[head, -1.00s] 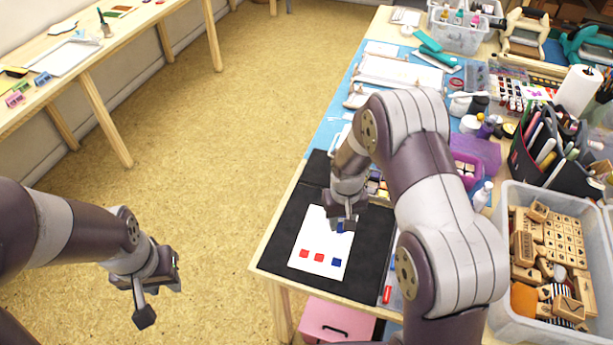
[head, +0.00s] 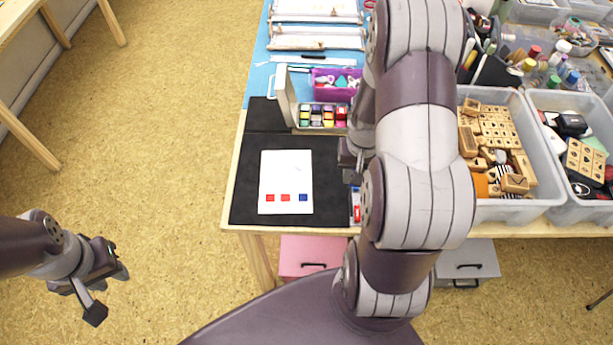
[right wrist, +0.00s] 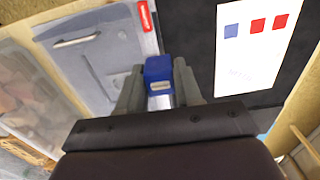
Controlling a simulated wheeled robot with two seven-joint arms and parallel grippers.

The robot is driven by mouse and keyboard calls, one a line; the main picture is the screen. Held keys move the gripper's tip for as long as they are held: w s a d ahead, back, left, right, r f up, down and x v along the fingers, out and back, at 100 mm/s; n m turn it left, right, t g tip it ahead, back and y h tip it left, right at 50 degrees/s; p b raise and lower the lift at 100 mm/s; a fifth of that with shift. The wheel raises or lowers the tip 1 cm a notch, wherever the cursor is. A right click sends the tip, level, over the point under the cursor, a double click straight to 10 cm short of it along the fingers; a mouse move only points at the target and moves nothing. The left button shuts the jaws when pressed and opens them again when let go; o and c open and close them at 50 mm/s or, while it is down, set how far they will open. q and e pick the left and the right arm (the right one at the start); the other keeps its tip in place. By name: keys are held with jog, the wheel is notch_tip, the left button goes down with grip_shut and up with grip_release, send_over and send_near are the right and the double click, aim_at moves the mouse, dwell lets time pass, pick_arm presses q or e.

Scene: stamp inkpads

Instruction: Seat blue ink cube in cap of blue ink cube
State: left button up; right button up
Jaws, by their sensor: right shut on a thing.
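A blue ink cube (right wrist: 158,70) is between the fingers of my right gripper (right wrist: 158,82) in the right wrist view, with a small pale patch on its lower face. My right gripper is shut on it, over the strip just right of the black mat in the head view, where my arm mostly hides it. I cannot pick out the cap of the blue ink cube. My left gripper (head: 108,292) is empty and open at the lower left, over the floor.
White paper (head: 286,181) with two red squares and a blue one lies on the black mat (head: 325,210). A small red thing (head: 357,213) lies right of the mat; it also shows in the wrist view (right wrist: 145,16).

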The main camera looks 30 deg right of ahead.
send_over(324, 186)
notch_tip(324, 186, down, 5)
jog(key=shift+s+r, duration=0.15)
notch_tip(324, 186, down, 4)
jog(key=shift+r, duration=0.1)
jog(key=shift+f, duration=0.25)
jog(key=o, duration=1.1)
